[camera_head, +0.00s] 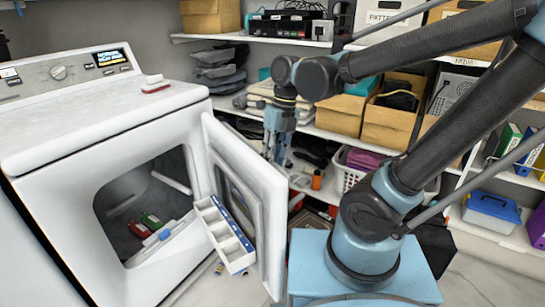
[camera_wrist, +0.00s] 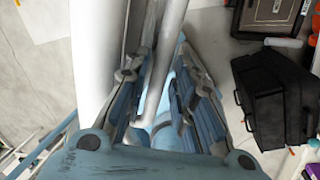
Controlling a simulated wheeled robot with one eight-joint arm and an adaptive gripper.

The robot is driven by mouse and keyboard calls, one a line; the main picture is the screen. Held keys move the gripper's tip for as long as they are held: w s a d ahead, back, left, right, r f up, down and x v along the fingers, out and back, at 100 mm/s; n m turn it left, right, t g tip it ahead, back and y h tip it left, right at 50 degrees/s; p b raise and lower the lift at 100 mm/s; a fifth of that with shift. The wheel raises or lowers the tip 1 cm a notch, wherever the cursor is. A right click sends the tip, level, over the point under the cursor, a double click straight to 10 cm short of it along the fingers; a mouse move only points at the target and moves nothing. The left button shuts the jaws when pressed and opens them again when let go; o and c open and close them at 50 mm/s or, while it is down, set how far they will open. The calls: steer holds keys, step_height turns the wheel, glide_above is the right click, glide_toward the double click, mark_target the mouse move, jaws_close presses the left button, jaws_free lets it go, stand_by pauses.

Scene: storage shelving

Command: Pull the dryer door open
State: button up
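The white dryer (camera_head: 120,125) stands at the left of the head view. Its front door (camera_head: 248,180) is swung well out from the dark drum opening, hinged on the opening's right side. My gripper (camera_head: 277,158) points down on the far side of the door, just beyond its upper edge; the door hides part of the space below. In the wrist view, a white upright panel that looks like the door (camera_wrist: 92,60) lies left of my gripper (camera_wrist: 163,65). Whether a finger touches the door cannot be told.
A white compartment tray (camera_head: 225,235) lies by the door's inner face. Red and green items (camera_head: 145,225) lie in the drum opening. Shelves with cardboard boxes (camera_head: 392,125) and a white basket (camera_head: 347,172) stand behind. Black cases (camera_wrist: 270,95) lie right of my gripper.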

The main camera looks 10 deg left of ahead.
steer(key=shift+r, duration=0.15)
step_height(320, 180, up, 10)
stand_by(0.6)
steer(key=shift+w, duration=0.1)
